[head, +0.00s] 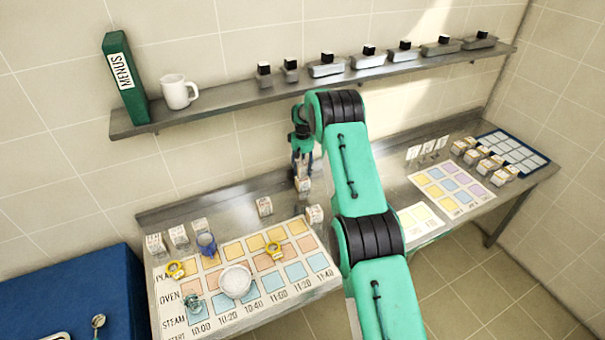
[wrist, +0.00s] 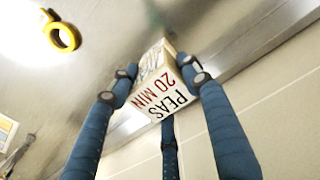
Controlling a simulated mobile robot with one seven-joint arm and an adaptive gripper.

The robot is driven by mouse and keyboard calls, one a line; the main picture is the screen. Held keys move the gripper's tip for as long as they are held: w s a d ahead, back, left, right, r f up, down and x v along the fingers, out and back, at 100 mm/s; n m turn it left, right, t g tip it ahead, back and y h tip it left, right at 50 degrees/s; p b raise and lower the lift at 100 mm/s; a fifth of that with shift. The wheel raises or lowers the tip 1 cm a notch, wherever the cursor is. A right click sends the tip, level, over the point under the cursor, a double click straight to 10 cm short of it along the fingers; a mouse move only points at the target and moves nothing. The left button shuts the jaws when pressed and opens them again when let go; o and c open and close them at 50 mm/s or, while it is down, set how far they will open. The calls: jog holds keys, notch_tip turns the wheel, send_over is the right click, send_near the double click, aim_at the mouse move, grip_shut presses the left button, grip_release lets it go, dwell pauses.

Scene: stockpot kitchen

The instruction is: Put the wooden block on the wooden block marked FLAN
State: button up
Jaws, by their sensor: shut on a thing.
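My gripper (wrist: 168,95) has its dark blue fingers closed around a pale wooden block (wrist: 180,97) whose face reads PEAS 20 MIN in the wrist view. In the head view my gripper (head: 302,158) points down above the back of the steel counter. Pale block faces show at and just below the fingertips; a lower one (head: 303,184) seems to stand there, but I cannot tell whether it touches the held block. Its label is too small to read. I cannot make out FLAN on any block.
Several other small blocks, such as this one (head: 265,206), stand near the printed chart (head: 305,243).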

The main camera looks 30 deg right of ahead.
aim_at(302, 173)
jog(key=shift+w+d, duration=0.1)
jog(key=shift+w, duration=0.25)
jog(key=shift+f+p, duration=0.3)
jog(key=shift+f, duration=1.45)
jog(key=shift+f, duration=0.15)
jog(key=o, duration=1.3)
jog(key=shift+o, duration=0.2)
jog(key=shift+r, duration=2.15)
jog(key=shift+b, duration=0.3)
